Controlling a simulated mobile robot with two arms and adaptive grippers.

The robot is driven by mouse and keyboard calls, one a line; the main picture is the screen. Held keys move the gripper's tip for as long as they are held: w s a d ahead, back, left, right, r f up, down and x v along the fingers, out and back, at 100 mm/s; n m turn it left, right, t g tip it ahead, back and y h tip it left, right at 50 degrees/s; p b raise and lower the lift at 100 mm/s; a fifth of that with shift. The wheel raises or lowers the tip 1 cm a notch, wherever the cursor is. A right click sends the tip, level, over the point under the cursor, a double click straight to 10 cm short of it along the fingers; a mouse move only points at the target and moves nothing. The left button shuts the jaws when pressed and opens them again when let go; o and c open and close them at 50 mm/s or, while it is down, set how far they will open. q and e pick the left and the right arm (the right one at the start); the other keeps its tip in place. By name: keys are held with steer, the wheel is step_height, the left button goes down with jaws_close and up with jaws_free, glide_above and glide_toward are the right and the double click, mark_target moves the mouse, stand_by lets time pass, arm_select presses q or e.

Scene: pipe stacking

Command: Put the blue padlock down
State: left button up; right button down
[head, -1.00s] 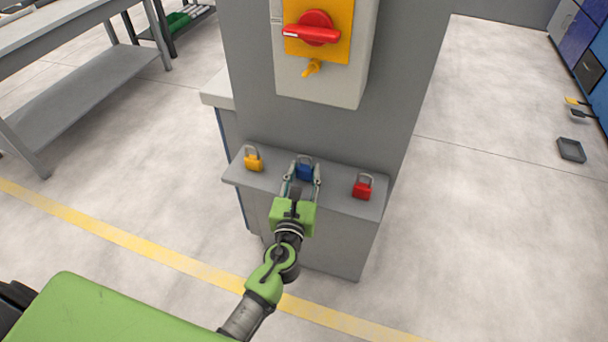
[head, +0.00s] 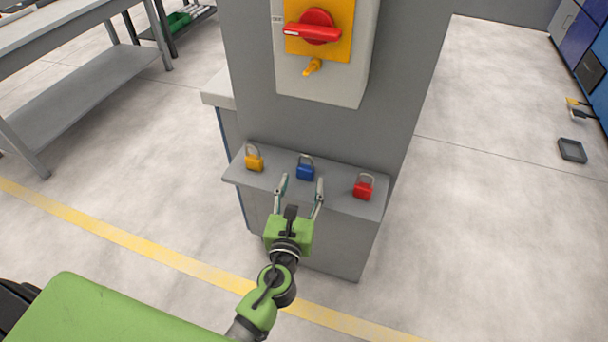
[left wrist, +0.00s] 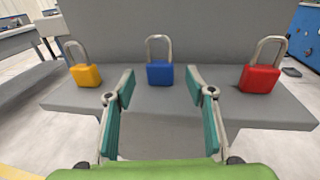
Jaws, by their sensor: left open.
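The blue padlock (head: 305,172) stands upright on the grey ledge (head: 336,200), between the other two padlocks. In the left wrist view the blue padlock (left wrist: 160,73) stands ahead of the fingertips, with its shackle up. My left gripper (head: 300,181) is open and empty, just in front of the blue padlock and apart from it. Its two fingers (left wrist: 160,82) are spread wide in the left wrist view. My right gripper is not in view.
A yellow padlock (head: 254,162) stands left on the ledge and a red padlock (head: 363,187) right. A switch box with a red handle (head: 312,32) hangs above. A workbench (head: 90,80) is at the left. Open floor lies on both sides.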

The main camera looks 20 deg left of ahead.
arm_select(q)
steer(key=s+b, duration=0.1)
steer(key=s, duration=0.6)
steer(key=shift+d+r, duration=0.2)
steer(key=shift+d, duration=0.25)
stand_by(0.7)
